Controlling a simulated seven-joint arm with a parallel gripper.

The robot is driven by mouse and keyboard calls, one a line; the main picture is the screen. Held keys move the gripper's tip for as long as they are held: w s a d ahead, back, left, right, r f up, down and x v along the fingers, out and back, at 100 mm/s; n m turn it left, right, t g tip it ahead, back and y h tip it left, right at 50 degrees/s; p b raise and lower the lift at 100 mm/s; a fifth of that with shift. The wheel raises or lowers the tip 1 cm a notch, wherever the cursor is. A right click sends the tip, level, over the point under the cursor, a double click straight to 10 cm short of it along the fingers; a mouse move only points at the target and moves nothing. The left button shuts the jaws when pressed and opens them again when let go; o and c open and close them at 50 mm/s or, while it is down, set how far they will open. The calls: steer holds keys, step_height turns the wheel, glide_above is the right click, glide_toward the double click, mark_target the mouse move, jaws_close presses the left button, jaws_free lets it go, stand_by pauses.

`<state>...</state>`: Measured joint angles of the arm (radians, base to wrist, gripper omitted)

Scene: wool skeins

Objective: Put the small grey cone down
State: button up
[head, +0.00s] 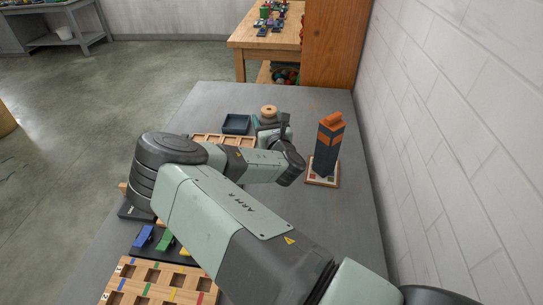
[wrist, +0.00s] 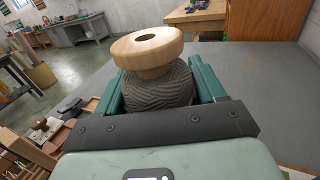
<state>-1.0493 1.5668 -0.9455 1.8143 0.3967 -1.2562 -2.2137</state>
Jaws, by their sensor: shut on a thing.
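The small grey cone is a ribbed grey wool skein (wrist: 160,88) with a pale round wooden top that has a hole in it. My gripper (wrist: 162,82) is shut on it, with one green finger on each side of the wool. In the head view, the wooden top of the cone (head: 269,109) shows at the far part of the table. My gripper (head: 270,127) is there just below it, partly hidden by my arm. The lower end of the cone is hidden, so I cannot tell whether it touches the table.
A dark blue tray (head: 236,122) and a wooden rack (head: 208,139) stand left of my gripper. A dark tower with orange bands (head: 327,150) stands on a small board to the right, near the white wall. The grey table (head: 316,103) is clear at the far right.

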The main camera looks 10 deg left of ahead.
steer(key=shift+y, duration=0.3)
steer(key=shift+w+d+f, duration=0.1)
steer(key=shift+w+f, duration=0.55)
steer(key=shift+f, duration=0.8)
steer(key=shift+w+a+f, duration=0.1)
steer(key=shift+w+f, duration=0.6)
steer(key=shift+f, duration=0.8)
steer(key=shift+w+d+f, duration=0.1)
steer(key=shift+w+f, duration=0.55)
steer(key=shift+f, duration=0.8)
steer(key=shift+f, duration=0.1)
steer(key=o, duration=1.2)
